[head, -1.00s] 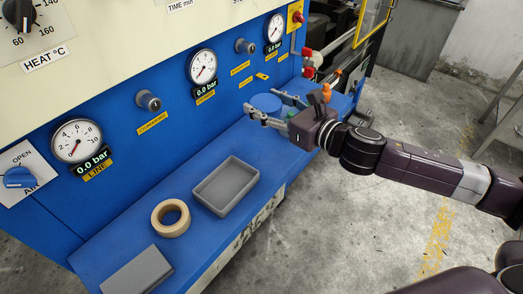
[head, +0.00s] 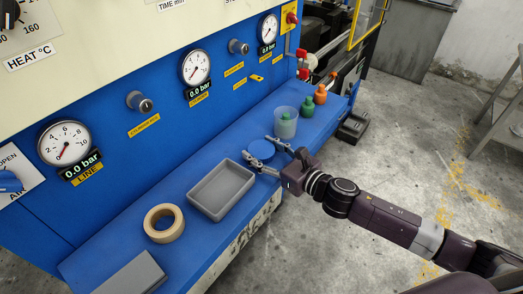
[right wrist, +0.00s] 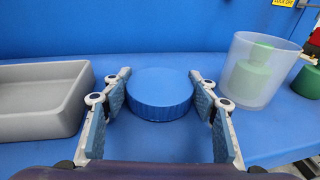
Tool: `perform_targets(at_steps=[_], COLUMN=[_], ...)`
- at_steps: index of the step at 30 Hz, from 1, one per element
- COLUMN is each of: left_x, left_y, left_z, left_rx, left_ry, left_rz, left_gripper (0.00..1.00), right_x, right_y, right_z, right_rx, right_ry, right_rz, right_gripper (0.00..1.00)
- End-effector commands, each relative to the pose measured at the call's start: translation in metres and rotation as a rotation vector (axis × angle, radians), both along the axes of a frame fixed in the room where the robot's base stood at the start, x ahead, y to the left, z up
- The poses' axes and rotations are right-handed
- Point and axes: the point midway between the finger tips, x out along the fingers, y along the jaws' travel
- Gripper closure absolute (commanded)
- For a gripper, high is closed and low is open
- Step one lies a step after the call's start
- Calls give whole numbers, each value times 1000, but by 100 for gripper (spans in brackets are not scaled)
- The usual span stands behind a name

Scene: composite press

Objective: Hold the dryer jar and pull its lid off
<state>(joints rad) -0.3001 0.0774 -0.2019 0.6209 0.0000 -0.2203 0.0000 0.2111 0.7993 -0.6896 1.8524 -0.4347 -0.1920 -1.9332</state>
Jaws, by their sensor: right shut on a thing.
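The dryer jar (head: 278,126) is a clear, open-topped container standing on the blue ledge, with a green stoppered thing (head: 287,128) inside. It also shows at right in the right wrist view (right wrist: 232,75). The lid, a round blue disc (head: 262,149), is off the jar, a short way to its left. My right gripper (head: 264,155) is shut on the lid, one finger at each side, as the right wrist view shows the lid (right wrist: 160,95) between the fingertips. I cannot tell whether the lid touches the ledge. My left gripper is out of view.
On the blue ledge (head: 205,240), a grey tray (head: 221,190) lies left of the lid, then a tape roll (head: 164,223) and a grey block (head: 130,277). A green bottle (head: 308,106) and an orange one (head: 320,95) stand beyond the jar. The blue panel with gauges rises behind.

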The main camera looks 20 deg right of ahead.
Motion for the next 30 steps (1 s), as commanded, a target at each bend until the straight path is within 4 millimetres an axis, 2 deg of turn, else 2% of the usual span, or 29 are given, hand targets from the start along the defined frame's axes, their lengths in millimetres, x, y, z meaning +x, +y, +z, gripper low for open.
perform_targets(at_steps=[11, 12, 16, 27, 30], left_x=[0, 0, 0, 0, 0], left_y=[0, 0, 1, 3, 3], left_z=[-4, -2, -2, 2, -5], left_rx=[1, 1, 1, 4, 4], left_ry=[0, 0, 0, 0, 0], left_rz=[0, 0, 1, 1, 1], left_gripper=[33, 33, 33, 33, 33], right_x=[0, 0, 0, 0, -10], right_y=[0, 0, 0, 0, -6], right_z=[-5, -3, -3, 3, -1], right_rx=[-1, -1, 0, 0, -2], right_ry=[-2, -3, -1, -2, 0], right_rz=[1, 1, 1, 1, 0], right_gripper=[55, 42, 29, 29, 29])
